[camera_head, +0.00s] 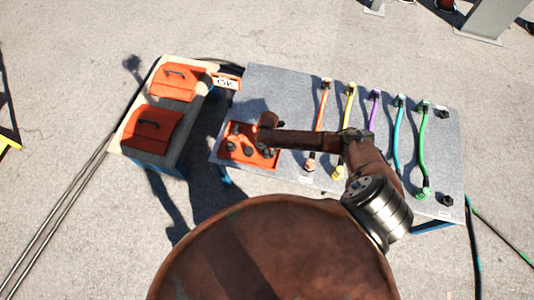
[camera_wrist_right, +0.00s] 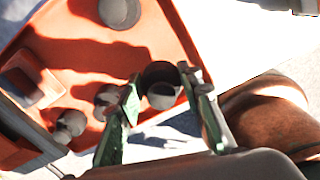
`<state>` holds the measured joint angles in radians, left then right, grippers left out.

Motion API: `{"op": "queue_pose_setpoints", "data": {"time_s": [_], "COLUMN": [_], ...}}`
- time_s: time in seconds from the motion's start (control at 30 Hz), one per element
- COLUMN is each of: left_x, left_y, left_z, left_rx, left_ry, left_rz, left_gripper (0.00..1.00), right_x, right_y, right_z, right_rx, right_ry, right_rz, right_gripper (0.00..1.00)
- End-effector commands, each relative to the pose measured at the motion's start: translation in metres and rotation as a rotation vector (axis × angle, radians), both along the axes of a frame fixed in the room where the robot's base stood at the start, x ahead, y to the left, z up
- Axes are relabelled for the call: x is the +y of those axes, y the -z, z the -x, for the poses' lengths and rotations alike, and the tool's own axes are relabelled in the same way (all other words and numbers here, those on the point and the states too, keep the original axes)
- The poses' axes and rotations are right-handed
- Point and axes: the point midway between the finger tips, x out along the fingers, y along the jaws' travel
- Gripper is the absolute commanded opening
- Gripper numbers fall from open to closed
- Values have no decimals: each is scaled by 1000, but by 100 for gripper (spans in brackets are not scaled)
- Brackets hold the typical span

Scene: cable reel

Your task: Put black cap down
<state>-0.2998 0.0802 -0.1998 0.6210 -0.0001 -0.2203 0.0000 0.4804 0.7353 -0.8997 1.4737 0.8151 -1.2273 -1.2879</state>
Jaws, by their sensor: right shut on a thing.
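The black cap (camera_wrist_right: 161,78) shows in the right wrist view, dark with a paler round end. It sits between the two green-sided fingers of my right gripper (camera_wrist_right: 166,105), which is shut on it. The orange tray (camera_wrist_right: 150,30) lies beneath, and the cap overlaps its edge in the picture; I cannot tell whether it touches the tray. In the head view the tray (camera_head: 224,152) is at the left end of the grey table (camera_head: 290,95). My right arm reaches over it from the right and hides part of it. My left gripper is not in view.
Several other caps, including a grey one (camera_wrist_right: 119,10), stand in the tray. Coloured cables, including a green one (camera_head: 422,150), lie across the table to the right. Two orange cases (camera_head: 152,128) (camera_head: 174,82) rest on a bench at left, near an OK sign (camera_head: 225,83).

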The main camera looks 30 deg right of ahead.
Motion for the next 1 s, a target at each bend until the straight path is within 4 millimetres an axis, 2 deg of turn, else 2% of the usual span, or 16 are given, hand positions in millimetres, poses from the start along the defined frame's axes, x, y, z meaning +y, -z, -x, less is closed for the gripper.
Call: {"op": "queue_pose_setpoints", "data": {"time_s": [0.1,0.2,0.57,0.6,0.83,1.0], "left_x": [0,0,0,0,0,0], "left_y": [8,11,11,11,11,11], "left_z": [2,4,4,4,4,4], "left_rx": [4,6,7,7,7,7], "left_ry": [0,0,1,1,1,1], "left_rz": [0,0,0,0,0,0], "left_gripper": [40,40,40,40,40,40], "right_x": [0,1,0,0,0,0], "right_y": [21,32,34,34,34,34], "right_z": [1,1,0,0,0,0], "right_rx": [4,3,0,0,0,0], "right_ry": [1,1,0,0,0,0], "right_rz": [-1,-1,-1,-1,-1,-1], "right_gripper": [5,5,5,35,51,51]}}
